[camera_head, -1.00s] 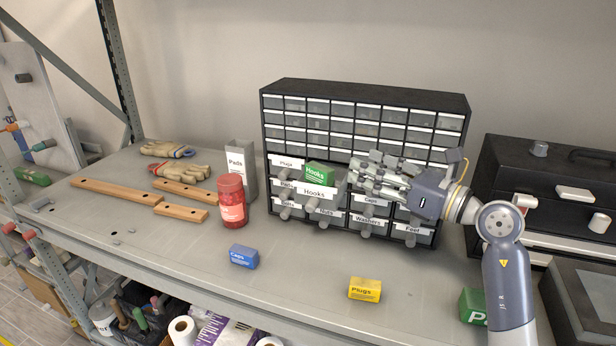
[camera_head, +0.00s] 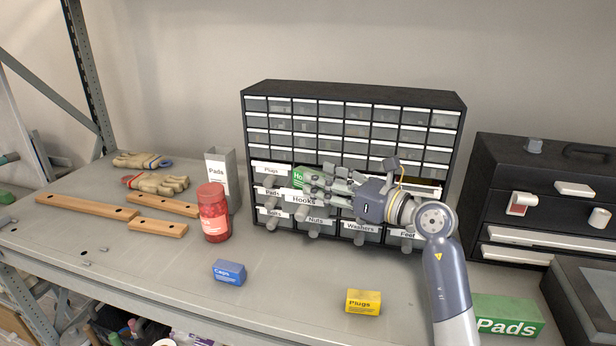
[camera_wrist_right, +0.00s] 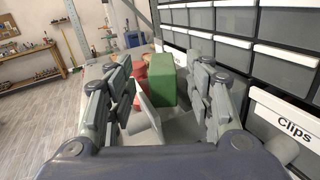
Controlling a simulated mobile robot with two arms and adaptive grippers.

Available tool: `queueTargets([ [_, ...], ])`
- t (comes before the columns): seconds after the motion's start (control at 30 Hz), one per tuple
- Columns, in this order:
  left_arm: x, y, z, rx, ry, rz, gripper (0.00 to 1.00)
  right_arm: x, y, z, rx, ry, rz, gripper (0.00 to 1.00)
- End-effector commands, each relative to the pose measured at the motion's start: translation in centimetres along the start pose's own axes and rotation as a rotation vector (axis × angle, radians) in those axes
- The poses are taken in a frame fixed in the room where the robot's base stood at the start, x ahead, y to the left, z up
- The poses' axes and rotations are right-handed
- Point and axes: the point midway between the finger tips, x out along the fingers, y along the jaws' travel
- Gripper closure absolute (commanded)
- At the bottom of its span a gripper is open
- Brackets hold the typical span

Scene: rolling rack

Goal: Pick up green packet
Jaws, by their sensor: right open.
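A green packet labelled Hooks (camera_head: 299,176) sits in the pulled-out Hooks drawer (camera_head: 303,200) of the black drawer cabinet, partly covered by my fingers in the head view. My right gripper (camera_head: 318,187) is open in front of the cabinet, its fingers pointing left at the packet. In the right wrist view the green packet (camera_wrist_right: 162,82) stands upright between the spread fingers, toward their tips, and I see no clear contact. Another green packet, labelled Pads (camera_head: 507,318), lies on the table at the lower right. My left gripper is not in view.
A red jar (camera_head: 214,214) and a grey Pads bin (camera_head: 219,172) stand left of the drawers. A blue Caps packet (camera_head: 229,271) and a yellow Plugs packet (camera_head: 363,302) lie at the front. A black toolbox (camera_head: 520,196) stands right. The front middle is mostly clear.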

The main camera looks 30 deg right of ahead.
Motion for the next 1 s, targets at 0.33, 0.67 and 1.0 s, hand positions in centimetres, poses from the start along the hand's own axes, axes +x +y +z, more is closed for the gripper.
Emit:
queueTargets([
  [0.33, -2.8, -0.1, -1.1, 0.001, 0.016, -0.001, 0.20, 4.4, -0.2, 0.4, 0.002, -0.002, 0.001, 0.52],
  [0.67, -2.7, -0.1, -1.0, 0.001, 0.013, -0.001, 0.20, 4.6, -0.3, 0.1, -0.001, -0.001, 0.000, 0.65],
  [1.0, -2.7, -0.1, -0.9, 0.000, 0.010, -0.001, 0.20, 4.6, -0.3, 0.2, 0.000, -0.001, 0.000, 1.00],
])
